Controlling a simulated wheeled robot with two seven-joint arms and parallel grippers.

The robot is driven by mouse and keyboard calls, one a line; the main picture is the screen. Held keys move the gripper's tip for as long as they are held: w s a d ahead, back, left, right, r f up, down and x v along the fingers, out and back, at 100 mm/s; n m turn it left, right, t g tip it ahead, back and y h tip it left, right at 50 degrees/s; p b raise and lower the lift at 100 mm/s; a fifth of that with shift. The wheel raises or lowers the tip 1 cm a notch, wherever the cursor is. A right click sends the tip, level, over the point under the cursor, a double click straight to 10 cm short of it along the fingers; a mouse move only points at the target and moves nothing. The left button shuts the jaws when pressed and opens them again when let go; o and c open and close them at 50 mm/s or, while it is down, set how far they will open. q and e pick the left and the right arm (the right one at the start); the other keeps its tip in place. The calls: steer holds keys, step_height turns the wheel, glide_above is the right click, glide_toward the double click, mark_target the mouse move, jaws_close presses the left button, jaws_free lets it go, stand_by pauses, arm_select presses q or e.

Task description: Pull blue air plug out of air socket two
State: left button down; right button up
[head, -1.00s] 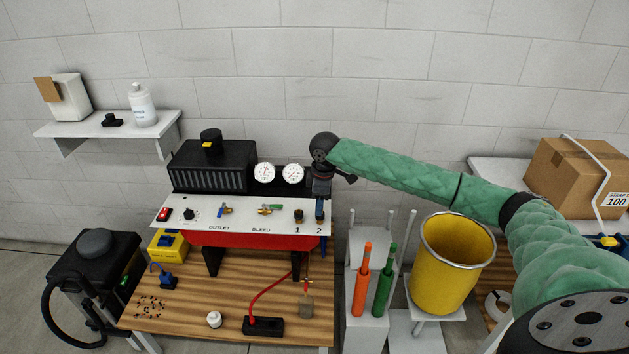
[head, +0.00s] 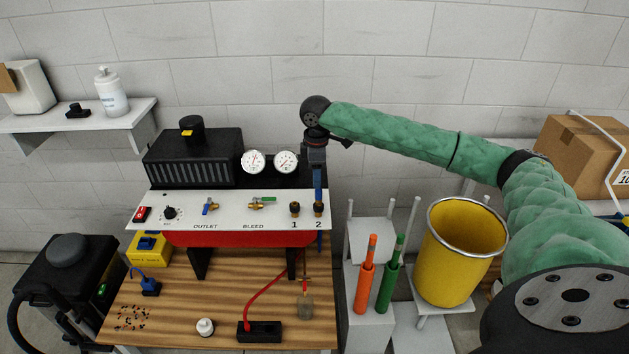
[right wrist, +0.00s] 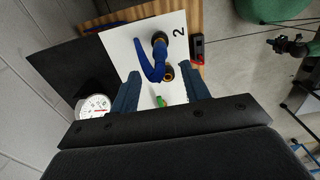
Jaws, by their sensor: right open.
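The blue air plug (right wrist: 158,42) shows in the right wrist view at the socket marked 2, with a blue hose curving from it. It appears seated there. In the head view, air socket two (head: 318,209) is at the right end of the white panel (head: 230,210); my gripper partly hides the plug. My right gripper (head: 318,188) points down over this socket. In the right wrist view its two dark blue fingers (right wrist: 160,78) are apart, with nothing held between them; the plug lies beyond their tips. My left gripper is not in view.
Socket one (head: 295,208) is close on the left of socket two. The bleed valve (head: 262,203) and two gauges (head: 285,161) are nearby. Right of the bench stand orange and green tools (head: 365,280) and a yellow bucket (head: 457,255).

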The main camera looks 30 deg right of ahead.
mark_target(317, 194)
steer(key=shift+f, duration=0.2)
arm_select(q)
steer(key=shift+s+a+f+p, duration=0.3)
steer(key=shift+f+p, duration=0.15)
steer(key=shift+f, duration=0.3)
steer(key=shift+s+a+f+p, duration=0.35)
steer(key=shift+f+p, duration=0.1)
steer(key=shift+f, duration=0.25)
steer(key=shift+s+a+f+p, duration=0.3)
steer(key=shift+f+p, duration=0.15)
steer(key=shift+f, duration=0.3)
arm_select(e)
steer(key=shift+f, duration=3.8)
steer(key=shift+s, duration=0.1)
jaws_close()
